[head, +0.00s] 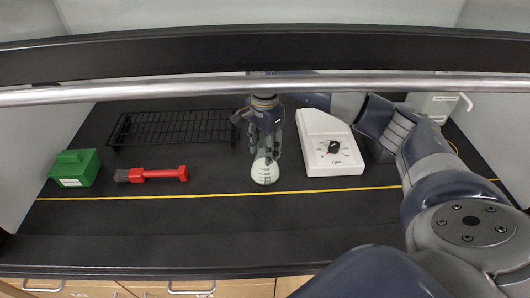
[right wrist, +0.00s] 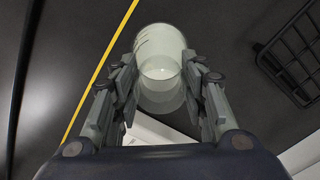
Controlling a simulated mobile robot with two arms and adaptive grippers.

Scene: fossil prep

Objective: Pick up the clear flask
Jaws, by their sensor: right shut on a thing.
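The clear flask (head: 265,172) stands on the black bench just behind the yellow line, in the middle of the head view. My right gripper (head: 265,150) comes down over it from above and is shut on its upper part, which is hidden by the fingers. In the right wrist view the flask (right wrist: 160,60) sits between the two fingers of my right gripper (right wrist: 163,85), one finger on each side. I cannot tell whether its base touches the bench. My left gripper is not in view.
A white stirrer with a dial (head: 328,145) is right of the flask. A black wire rack (head: 175,127) is at the back left. A red-handled brush (head: 152,174) and a green box (head: 74,168) lie left. A metal bar (head: 300,85) crosses above the bench.

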